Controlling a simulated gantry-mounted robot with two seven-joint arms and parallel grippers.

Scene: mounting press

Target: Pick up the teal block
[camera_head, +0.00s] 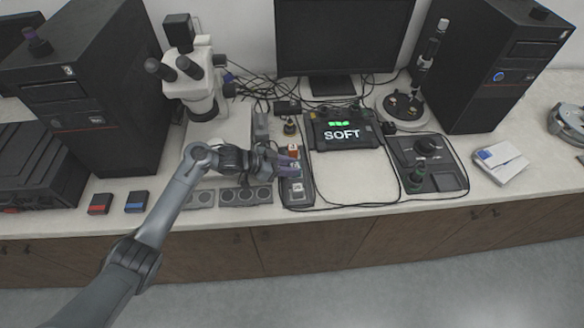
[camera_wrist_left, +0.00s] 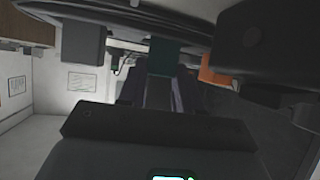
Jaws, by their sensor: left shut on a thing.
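My left gripper (camera_head: 290,166) reaches in from the left in the head view, over a narrow dark tray (camera_head: 297,198). Its fingers also show in the left wrist view (camera_wrist_left: 158,90). They are shut on the teal block (camera_wrist_left: 165,58), which sits between the fingertips. In the head view the fingers largely hide the teal block. I cannot tell whether it still touches the tray. My right gripper is in neither view.
An orange-red block (camera_head: 293,151) stands close behind the fingers. A microscope (camera_head: 198,85) stands behind my arm. A row of round grey wells (camera_head: 245,196) lies left of the tray.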

